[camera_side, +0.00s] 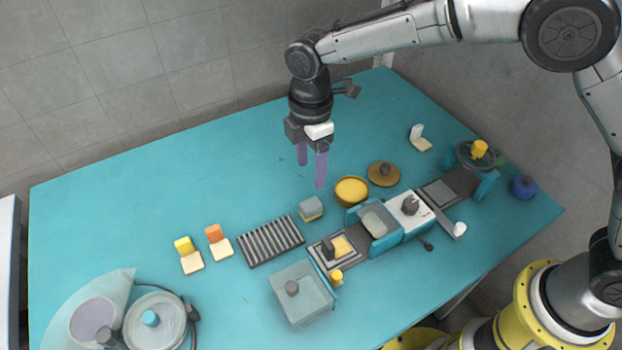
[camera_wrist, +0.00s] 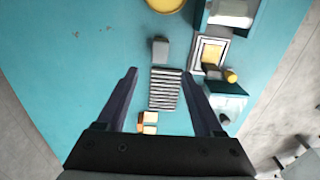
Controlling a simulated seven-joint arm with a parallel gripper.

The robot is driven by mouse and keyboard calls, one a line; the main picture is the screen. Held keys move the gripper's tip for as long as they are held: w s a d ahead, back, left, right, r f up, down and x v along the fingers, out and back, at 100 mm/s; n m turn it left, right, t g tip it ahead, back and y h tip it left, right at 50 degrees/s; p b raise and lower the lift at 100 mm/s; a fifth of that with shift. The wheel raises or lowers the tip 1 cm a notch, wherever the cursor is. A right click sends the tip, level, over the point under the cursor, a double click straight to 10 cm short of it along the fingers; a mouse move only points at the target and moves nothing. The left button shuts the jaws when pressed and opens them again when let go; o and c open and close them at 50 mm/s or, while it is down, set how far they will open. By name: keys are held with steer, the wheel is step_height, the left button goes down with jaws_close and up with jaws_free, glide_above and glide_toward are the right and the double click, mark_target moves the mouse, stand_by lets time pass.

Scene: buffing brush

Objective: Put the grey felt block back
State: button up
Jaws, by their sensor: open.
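A small block (camera_side: 311,208) with a grey top and a yellowish lower layer sits on the teal table, right of the ribbed rack; it looks like the grey felt block. It also shows in the wrist view (camera_wrist: 160,50), beyond the rack. My gripper (camera_side: 313,172) hangs above the table, behind and above the block, with its two purple fingers pointing down. It is open and empty, and the fingers (camera_wrist: 167,98) stand wide apart in the wrist view. The dark ribbed rack (camera_side: 271,241) lies left of the block, with no block visible on it.
Yellow and orange blocks with cream bases (camera_side: 218,242) stand left of the rack. A yellow bowl (camera_side: 352,190) is right of the block. A teal-framed machine (camera_side: 375,225) and a clear box (camera_side: 302,293) stand nearby. The table's back left (camera_side: 170,180) is clear.

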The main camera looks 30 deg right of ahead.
steer(key=shift+r, duration=0.55)
steer(key=s+d+r+m+t, duration=0.1)
steer(key=s+d+r+m, duration=0.3)
steer(key=d+r, duration=0.35)
steer(key=s+d+r+m+t, duration=0.1)
steer(key=s+d+r+m, duration=0.4)
steer(key=d, duration=0.3)
steer(key=s+d+m+t, duration=0.1)
steer(key=s+d+m, duration=0.3)
steer(key=s, duration=0.4)
steer(key=s+d+m+t, duration=0.2)
steer(key=s+d+m, duration=0.3)
steer(key=s, duration=0.4)
steer(key=shift+s+d+f+t, duration=0.2)
steer(key=shift+s+d+t, duration=0.1)
steer(key=shift+d, duration=0.4)
